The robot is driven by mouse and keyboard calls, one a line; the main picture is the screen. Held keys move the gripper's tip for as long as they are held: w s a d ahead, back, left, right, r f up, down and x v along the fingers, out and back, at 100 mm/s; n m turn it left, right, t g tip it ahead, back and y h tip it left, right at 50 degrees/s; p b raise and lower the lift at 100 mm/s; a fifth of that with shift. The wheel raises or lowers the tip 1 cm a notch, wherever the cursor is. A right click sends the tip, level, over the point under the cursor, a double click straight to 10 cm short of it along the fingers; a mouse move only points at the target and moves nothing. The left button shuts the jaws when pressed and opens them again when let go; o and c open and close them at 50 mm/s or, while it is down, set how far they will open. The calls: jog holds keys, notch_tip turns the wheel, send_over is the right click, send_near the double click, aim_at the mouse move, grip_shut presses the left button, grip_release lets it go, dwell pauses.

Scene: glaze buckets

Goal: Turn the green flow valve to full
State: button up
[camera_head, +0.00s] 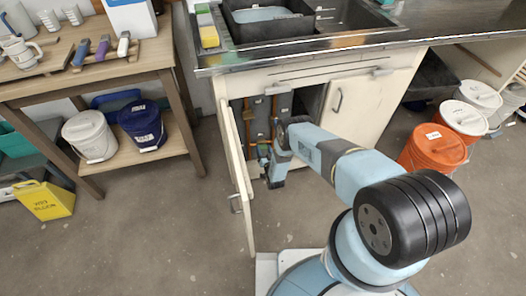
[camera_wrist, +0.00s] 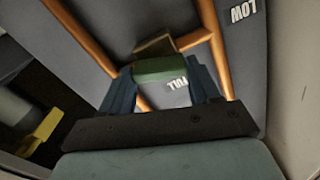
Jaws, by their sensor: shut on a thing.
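The green flow valve (camera_wrist: 160,69) shows in the wrist view as a green handle across the picture, in front of a grey panel with copper pipes. My gripper (camera_wrist: 163,82) has one dark blue finger at each end of the handle and is shut on it. A white label, apparently FULL (camera_wrist: 178,83), shows upside down just below the handle's right part. The LOW label (camera_wrist: 243,12) is on the panel at the upper right. In the head view my gripper (camera_head: 268,158) is inside the open sink cabinet; the arm hides most of the valve there.
The open cabinet door (camera_head: 238,170) stands just left of my arm; the other cabinet door (camera_head: 347,105) is right of it. A yellow object (camera_wrist: 46,125) shows left in the wrist view. Orange buckets (camera_head: 432,148) stand right.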

jog(key=m, duration=0.3)
jog(key=shift+d+f+m, duration=0.1)
jog(key=shift+m, duration=0.3)
jog(key=m, duration=0.3)
jog(key=shift+d+m, duration=0.1)
jog(key=shift+m, duration=0.2)
jog(key=shift+d+f+m, duration=0.1)
jog(key=shift+f+m, duration=0.05)
jog(key=shift+m, duration=1.55)
jog(key=shift+f+m, duration=0.1)
jog(key=shift+m, duration=1.6)
jog(key=shift+s, duration=0.1)
jog(key=o, duration=0.8)
jog(key=shift+f, duration=0.1)
jog(key=shift+o, duration=1.3)
jog(key=v, duration=1.3)
jog(key=shift+s, duration=0.3)
